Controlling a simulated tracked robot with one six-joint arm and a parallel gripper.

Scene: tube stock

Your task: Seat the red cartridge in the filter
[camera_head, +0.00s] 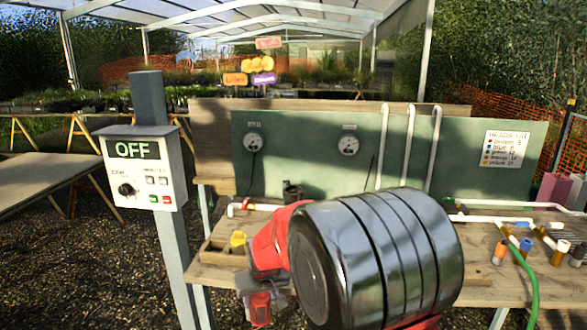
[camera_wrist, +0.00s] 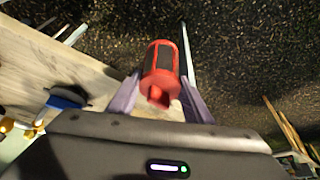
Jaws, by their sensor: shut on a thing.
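The red cartridge (camera_wrist: 161,62) has dark mesh panels and sits between the two fingers of my gripper (camera_wrist: 160,88) in the wrist view. My gripper is shut on it. In the head view the cartridge (camera_head: 260,309) shows low, below my arm, in front of the bench edge, with my gripper (camera_head: 254,287) just above it. A dark open-topped cup (camera_head: 292,193) stands upright on the bench at the pipe line, apart from my gripper; it looks like the filter housing, but I cannot tell for certain. My arm covers part of the bench beside it.
A wooden tray (camera_head: 213,256) with a yellow part (camera_head: 238,240) lies at the bench's left front. White pipes (camera_head: 497,204) and several coloured fittings (camera_head: 559,252) are at the right. A control box reading OFF (camera_head: 141,168) stands left on a post. Gravel ground surrounds the bench.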

